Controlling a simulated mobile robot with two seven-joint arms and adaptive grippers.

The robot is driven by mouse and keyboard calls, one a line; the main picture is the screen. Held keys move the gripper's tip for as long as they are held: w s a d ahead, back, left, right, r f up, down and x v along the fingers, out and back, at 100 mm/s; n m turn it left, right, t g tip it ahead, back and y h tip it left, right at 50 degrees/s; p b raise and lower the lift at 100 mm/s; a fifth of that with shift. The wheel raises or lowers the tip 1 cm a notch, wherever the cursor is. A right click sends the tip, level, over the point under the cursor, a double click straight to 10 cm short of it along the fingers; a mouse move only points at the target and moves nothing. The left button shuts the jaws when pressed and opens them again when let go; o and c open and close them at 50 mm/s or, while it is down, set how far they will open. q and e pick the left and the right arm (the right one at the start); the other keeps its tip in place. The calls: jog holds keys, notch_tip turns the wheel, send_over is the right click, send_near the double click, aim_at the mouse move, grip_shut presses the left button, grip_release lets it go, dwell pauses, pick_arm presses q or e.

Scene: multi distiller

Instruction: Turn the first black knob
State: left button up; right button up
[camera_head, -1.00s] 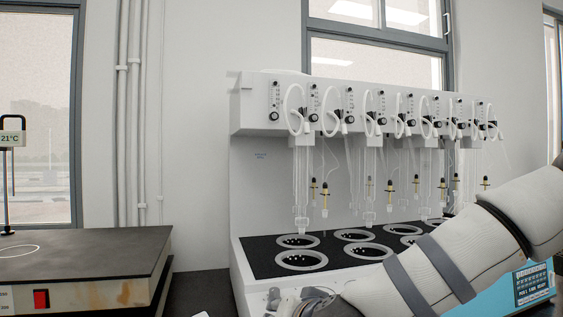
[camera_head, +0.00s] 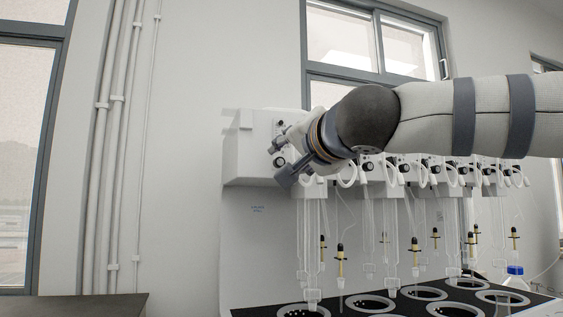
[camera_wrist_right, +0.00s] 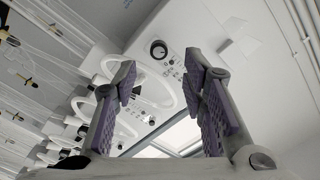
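The first black knob (camera_head: 279,162) is a small round knob low on the left end of the white distiller's upper front panel (camera_head: 247,160). My right gripper (camera_head: 280,163) is in front of that end, its two fingers spread above and below the knob in the head view. In the right wrist view the knob (camera_wrist_right: 158,50) shows between the two open purple-padded fingers (camera_wrist_right: 162,68), beyond their tips. The fingers look apart from it. My right arm hides part of the panel with other knobs. My left gripper is not in view.
More black knobs (camera_head: 367,167) and white looped tubes run along the panel to the right. Glass tubes (camera_head: 312,240) hang below, over a black top with ringed openings (camera_head: 370,303). Bare wall and pipes (camera_head: 118,150) lie left; a dark bench top (camera_head: 95,305) is at lower left.

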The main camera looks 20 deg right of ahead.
aim_at(280, 161)
jog(key=w, duration=0.5)
jog(key=shift+w+a+f+b, duration=0.1)
jog(key=shift+w+f+b, duration=0.2)
jog(key=shift+f+b, duration=0.1)
jog(key=shift+w+r, duration=0.2)
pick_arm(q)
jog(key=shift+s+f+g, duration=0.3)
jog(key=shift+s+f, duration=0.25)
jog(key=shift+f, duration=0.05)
pick_arm(e)
jog(key=shift+r, duration=0.15)
jog(key=shift+s, duration=0.15)
grip_shut()
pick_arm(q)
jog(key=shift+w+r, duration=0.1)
pick_arm(e)
jog(key=shift+r, duration=0.1)
